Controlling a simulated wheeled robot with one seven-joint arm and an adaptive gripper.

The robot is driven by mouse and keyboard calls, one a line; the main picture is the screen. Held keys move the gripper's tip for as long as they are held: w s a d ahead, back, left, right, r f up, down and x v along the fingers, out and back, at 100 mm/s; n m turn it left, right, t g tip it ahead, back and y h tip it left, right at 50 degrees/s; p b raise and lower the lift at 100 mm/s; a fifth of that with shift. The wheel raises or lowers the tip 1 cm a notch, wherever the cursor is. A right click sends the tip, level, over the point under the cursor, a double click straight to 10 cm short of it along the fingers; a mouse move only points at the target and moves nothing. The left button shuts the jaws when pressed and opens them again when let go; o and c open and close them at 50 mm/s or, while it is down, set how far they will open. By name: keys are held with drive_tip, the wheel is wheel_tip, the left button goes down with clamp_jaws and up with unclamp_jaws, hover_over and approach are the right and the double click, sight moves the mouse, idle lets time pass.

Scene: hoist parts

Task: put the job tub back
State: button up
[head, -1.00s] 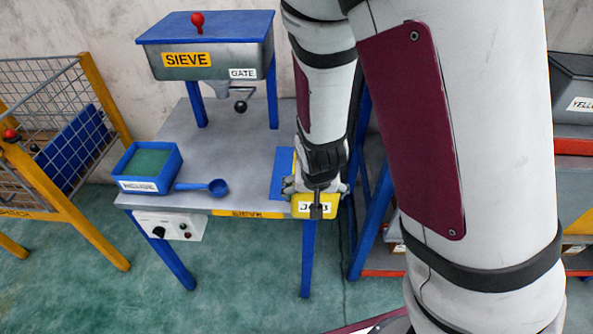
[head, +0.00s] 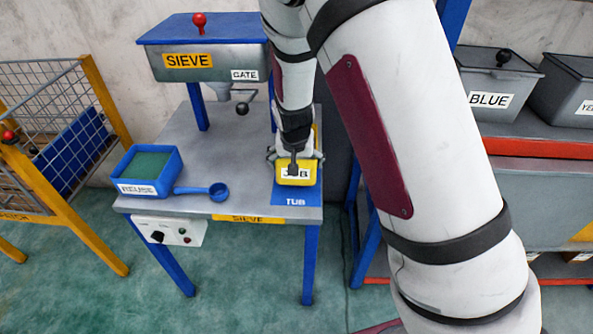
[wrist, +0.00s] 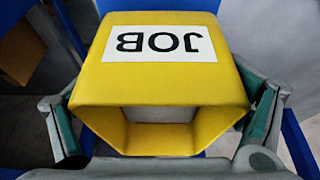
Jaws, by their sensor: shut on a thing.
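The job tub is yellow with a white JOB label. In the head view the job tub (head: 308,181) is at the right end of the sieve table, over a blue mat (head: 296,198) marked TUB. My gripper (head: 296,158) is shut on the tub from above. In the wrist view the job tub (wrist: 173,85) fills the middle, with one finger of my gripper (wrist: 165,135) on each side. I cannot tell whether the tub's underside touches the mat. The mat's back part is hidden behind the tub and arm.
A blue REUSE tray (head: 150,168) and a blue scoop (head: 215,191) are on the table's left. The sieve (head: 205,55) stands at the back. A shelf with a BLUE bin (head: 495,85) is to the right. The table middle is clear.

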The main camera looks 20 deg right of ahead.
drive_tip(key=shift+f, duration=1.45)
drive_tip(key=shift+f, duration=0.15)
drive_tip(key=o, duration=1.6)
drive_tip(key=shift+s, duration=0.1)
drive_tip(key=shift+o, duration=0.2)
drive_tip(key=p+v, duration=0.2)
drive_tip(key=v, duration=1)
drive_tip(key=s+d+r+n+g+y, duration=0.2)
drive_tip(key=s+d+r, duration=0.1)
drive_tip(key=s+r, duration=1.3)
drive_tip(key=s+d+r, duration=0.1)
drive_tip(key=s, duration=0.7)
drive_tip(key=s+d+r+n, duration=0.1)
drive_tip(key=s, duration=0.8)
drive_tip(key=shift+s+r+n+h, duration=0.3)
